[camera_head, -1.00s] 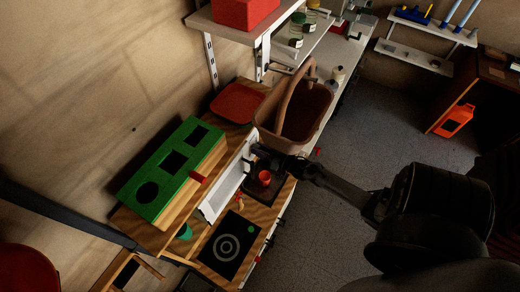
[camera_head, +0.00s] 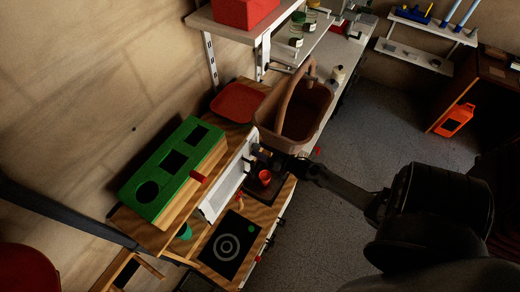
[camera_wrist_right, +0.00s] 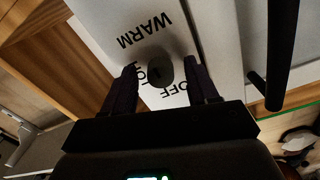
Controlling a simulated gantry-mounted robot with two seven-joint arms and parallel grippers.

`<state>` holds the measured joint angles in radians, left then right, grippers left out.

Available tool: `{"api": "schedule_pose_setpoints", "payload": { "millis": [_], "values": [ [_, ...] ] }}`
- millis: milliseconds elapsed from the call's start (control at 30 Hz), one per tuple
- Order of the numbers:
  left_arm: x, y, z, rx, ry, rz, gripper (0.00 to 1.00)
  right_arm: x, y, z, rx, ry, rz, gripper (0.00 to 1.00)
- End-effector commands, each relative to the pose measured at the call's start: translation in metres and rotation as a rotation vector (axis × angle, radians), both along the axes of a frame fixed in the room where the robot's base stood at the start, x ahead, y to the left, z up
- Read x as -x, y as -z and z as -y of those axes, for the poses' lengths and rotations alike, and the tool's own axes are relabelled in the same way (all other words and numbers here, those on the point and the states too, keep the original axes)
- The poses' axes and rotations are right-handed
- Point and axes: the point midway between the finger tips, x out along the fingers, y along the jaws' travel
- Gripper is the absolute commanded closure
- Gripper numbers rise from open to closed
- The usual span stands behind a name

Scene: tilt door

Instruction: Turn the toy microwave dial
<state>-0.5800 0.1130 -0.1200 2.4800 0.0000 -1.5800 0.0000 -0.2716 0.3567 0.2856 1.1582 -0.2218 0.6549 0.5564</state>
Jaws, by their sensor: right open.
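The toy microwave (camera_head: 227,184) is the white-fronted unit on the wooden play kitchen in the head view. In the right wrist view its pale panel (camera_wrist_right: 205,28) carries the words WARM and OFF, with another label partly hidden. The dark round dial (camera_wrist_right: 159,72) stands out from this panel. My right gripper (camera_wrist_right: 162,80) is open, with one finger on each side of the dial; I cannot tell whether either finger touches it. In the head view my right gripper (camera_head: 272,161) is small and dark beside the microwave's right end. My left gripper is not in view.
A dark bar handle (camera_wrist_right: 282,45) stands right of the dial in the wrist view. A red cup (camera_head: 265,177) is close to my right gripper, and a brown basket (camera_head: 308,112) is just behind. A green-topped shape box (camera_head: 168,175) sits left.

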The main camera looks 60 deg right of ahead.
Motion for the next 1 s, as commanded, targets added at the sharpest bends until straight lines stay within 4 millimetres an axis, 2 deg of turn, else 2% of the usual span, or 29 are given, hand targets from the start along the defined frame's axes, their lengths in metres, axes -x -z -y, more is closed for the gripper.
{"api": "schedule_pose_setpoints", "payload": {
  "millis": [300, 500, 700, 1000],
  "values": [
    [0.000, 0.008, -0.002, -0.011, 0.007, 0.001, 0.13, 0.054, 0.003, -0.001, -0.001, 0.001, -0.003, 0.42],
    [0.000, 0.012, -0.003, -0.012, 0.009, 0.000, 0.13, 0.082, 0.002, 0.000, -0.001, 0.001, -0.003, 0.42],
    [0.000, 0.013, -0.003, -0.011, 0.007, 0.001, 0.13, 0.096, 0.001, -0.001, -0.001, 0.000, -0.002, 0.42],
    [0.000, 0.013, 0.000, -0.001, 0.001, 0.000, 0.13, 0.098, 0.001, -0.001, -0.001, 0.000, -0.002, 0.42]
  ]
}}
